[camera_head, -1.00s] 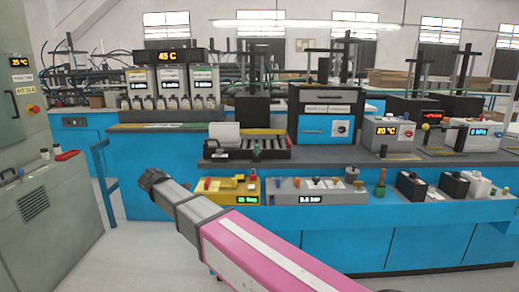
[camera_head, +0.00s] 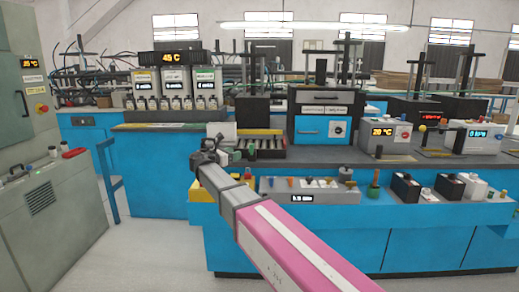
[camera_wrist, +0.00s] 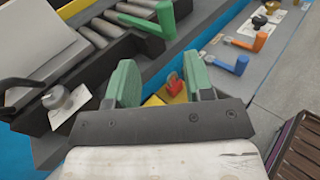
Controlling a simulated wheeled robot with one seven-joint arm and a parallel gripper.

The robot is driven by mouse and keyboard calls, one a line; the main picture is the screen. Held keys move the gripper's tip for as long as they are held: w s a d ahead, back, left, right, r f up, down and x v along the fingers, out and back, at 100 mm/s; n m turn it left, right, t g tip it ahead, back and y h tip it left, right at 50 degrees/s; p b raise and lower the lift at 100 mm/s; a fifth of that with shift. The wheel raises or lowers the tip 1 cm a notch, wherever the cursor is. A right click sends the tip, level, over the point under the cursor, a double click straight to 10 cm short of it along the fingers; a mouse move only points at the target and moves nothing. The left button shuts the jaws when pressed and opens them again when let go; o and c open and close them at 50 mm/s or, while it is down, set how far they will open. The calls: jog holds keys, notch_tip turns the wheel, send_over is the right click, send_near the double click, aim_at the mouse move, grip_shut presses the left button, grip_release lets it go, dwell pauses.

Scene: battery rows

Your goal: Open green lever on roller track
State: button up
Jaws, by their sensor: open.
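The roller track (camera_wrist: 106,27) is a dark frame with grey metal rollers, in the upper left of the wrist view. In the head view the roller track (camera_head: 270,151) lies on the bench ledge. The green lever (camera_wrist: 164,17) has an upright green knob and a flat arm, at the track's near edge. My gripper (camera_wrist: 160,70) is open and empty, with green pads on both fingers. It is apart from the lever, which shows beyond the fingertips. In the head view my gripper (camera_head: 212,150) is at the track's left end, its fingers small and hard to make out.
A red knob (camera_wrist: 174,84) on a yellow panel shows between my fingers. Blue (camera_wrist: 236,65) and orange (camera_wrist: 257,42) levers stand on the grey panel to the right. A round metal knob (camera_wrist: 57,97) is on the track's left part. A white box (camera_head: 222,131) stands behind my gripper.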

aim_at(252, 145)
jog(key=x, duration=1.2)
jog(key=shift+s+d+r+h, duration=0.3)
jog(key=shift+s+r, duration=0.05)
jog(key=shift+r, duration=0.25)
grip_shut()
